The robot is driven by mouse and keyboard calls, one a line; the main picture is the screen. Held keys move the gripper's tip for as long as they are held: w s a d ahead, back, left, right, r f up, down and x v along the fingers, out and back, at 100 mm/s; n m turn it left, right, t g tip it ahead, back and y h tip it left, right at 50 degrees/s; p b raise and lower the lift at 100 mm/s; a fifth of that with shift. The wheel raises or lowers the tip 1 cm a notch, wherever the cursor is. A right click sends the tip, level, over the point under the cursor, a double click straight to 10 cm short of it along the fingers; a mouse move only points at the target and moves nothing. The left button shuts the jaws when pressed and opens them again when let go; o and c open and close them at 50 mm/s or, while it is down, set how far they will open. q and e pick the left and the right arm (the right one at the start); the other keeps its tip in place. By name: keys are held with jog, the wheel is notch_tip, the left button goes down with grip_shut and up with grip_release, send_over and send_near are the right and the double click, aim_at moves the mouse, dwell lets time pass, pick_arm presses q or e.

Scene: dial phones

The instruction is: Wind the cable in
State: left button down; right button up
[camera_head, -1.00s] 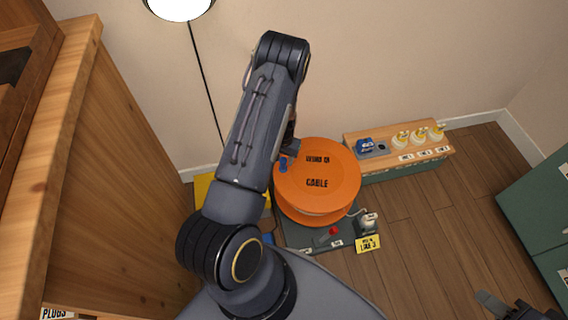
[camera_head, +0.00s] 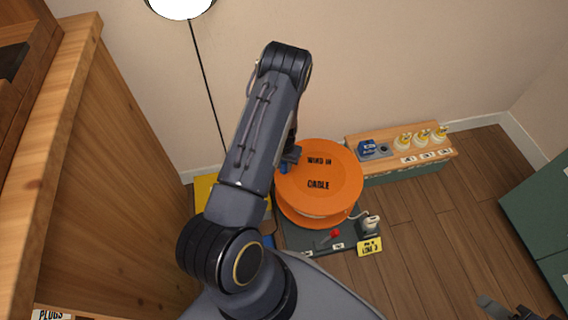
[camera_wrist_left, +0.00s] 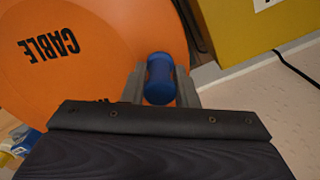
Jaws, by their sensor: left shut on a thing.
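The orange cable reel (camera_head: 335,172), marked "WIND IN CABLE", lies flat on a dark base (camera_head: 296,238) on the floor. Its blue crank knob (camera_head: 283,168) stands at the reel's left edge. My left gripper (camera_head: 290,160) is shut on this knob. In the left wrist view, the blue knob (camera_wrist_left: 160,79) sits between the two grey fingers, with the orange face (camera_wrist_left: 90,30) behind it. A pale cable (camera_head: 356,213) runs from the reel to a white plug (camera_head: 369,224) at the base's right. My right gripper (camera_head: 492,306) shows only in part at the bottom right.
A red lever (camera_head: 335,233) and a yellow sign (camera_head: 370,246) are at the base's front. A wooden shelf (camera_head: 440,160) with a blue object (camera_head: 367,149) and several yellow-topped items stands behind right. A wooden cabinet (camera_head: 110,170) is left, green cabinets (camera_head: 540,210) right. Floor between is clear.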

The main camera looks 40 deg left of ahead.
pick_arm(q)
jog(key=s+d+n, duration=0.1)
jog(key=s+d+n+p, duration=0.1)
jog(key=shift+s+d+n, duration=0.2)
jog(key=shift+s+n, duration=0.1)
jog(key=shift+s, duration=0.05)
jog(key=shift+s+d, duration=0.3)
jog(key=shift+d, duration=0.05)
jog(key=c, duration=1.3)
grip_release()
notch_tip(320, 180, up, 8)
jog(key=p, duration=0.3)
jog(key=shift+f, duration=0.1)
